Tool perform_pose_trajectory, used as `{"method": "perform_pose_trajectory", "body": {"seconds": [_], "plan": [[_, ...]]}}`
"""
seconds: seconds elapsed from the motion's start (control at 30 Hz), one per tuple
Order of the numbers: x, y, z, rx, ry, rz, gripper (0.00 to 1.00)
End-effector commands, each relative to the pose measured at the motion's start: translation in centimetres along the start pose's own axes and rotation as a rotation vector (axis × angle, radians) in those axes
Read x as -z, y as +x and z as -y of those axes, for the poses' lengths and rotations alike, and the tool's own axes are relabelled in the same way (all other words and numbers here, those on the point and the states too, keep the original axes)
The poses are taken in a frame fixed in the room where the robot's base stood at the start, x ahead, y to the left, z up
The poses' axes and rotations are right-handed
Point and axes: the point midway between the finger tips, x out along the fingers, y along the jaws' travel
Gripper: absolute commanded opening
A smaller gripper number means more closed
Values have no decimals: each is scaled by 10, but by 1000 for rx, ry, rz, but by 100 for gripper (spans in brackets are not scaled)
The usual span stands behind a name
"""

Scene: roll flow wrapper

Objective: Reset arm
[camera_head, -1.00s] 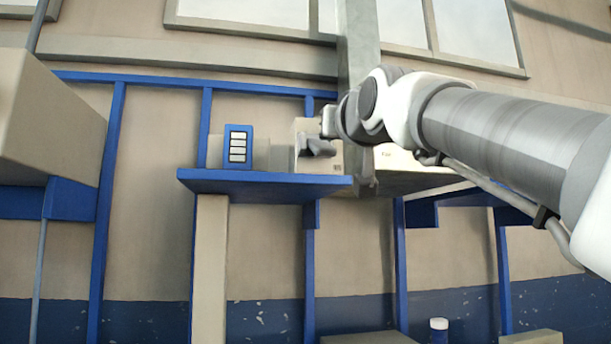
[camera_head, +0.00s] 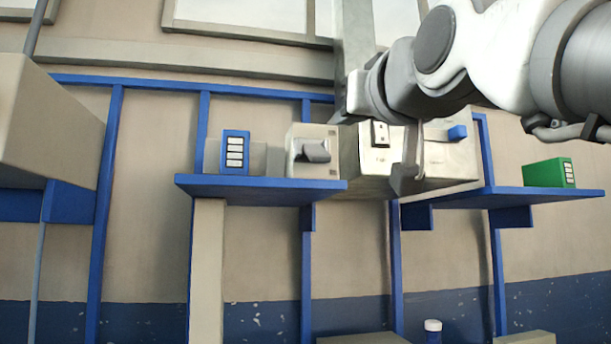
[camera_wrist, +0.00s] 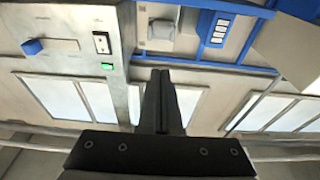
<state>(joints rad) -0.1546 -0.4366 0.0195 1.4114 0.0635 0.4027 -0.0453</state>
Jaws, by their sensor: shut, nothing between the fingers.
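My gripper (camera_wrist: 160,76) shows in the wrist view with its two dark fingers together and nothing between them. The fingers point toward the wall and machine front, which appear upside down there. In the head view my arm reaches in from the upper right, and its wrist end is raised in front of the machine.
A blue box with white buttons (camera_head: 235,152) and a grey-levered box (camera_head: 300,160) stand on the left blue shelf (camera_head: 262,186). The machine has a black switch (camera_head: 380,134) and blue handle (camera_head: 457,132). A green box (camera_head: 550,173) sits on the right shelf.

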Motion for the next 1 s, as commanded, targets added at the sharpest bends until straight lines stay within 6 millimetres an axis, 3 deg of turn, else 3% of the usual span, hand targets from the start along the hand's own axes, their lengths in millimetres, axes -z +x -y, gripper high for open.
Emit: {"method": "perform_pose_trajectory", "body": {"seconds": [0.43,0.57,0.67,0.77,0.87,1.0], "plan": [[0,0,0,0,0,1,0],[-20,0,-3,-7,-1,46,0],[-64,-2,-9,-22,-1,148,0],[-131,-13,-18,-47,2,303,0],[-204,-34,-28,-74,9,474,0],[-302,-78,-39,-111,24,709,0]]}}
